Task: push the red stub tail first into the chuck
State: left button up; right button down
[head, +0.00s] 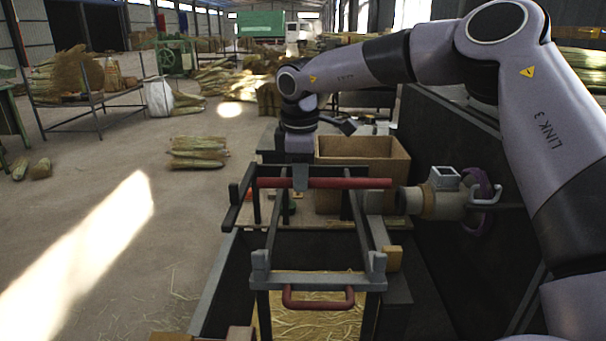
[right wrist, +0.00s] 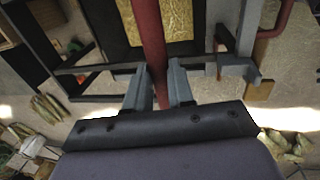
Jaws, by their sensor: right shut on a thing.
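The red stub (head: 345,183) is a long red rod lying level across the dark frame in the head view. My right gripper (head: 300,180) comes down from above and is shut on it, left of its middle. In the right wrist view the stub (right wrist: 149,35) runs up between the two grey fingers (right wrist: 161,90). The chuck (head: 410,201) is a pale round mouth on a grey fixture at the right. The stub's right end is just left of the chuck and looks slightly higher in the picture; a small gap shows between them. My left gripper is not in view.
A cardboard box (head: 362,150) stands behind the stub. Grey rails (head: 375,225) and a crossbar with a red handle (head: 318,303) lie in front, over a straw-filled bin (head: 320,322). A dark panel (head: 455,130) stands at the right. Open floor lies left.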

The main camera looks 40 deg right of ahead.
jog(key=shift+w+d+f, duration=1.4)
jog(key=shift+d+f, duration=0.75)
jog(key=shift+f, duration=1.2)
jog(key=s+d+b, duration=0.2)
jog(key=s+d, duration=0.5)
jog(key=d, duration=0.1)
jog(key=shift+d, duration=0.2)
jog(key=shift+s+d+b, duration=0.25)
jog(key=shift+b, duration=0.2)
jog(key=c, duration=0.9)
grip_release()
notch_tip(320, 180, up, 7)
jog(key=s, duration=0.1)
jog(key=shift+a+b, duration=0.3)
jog(key=shift+a, duration=0.1)
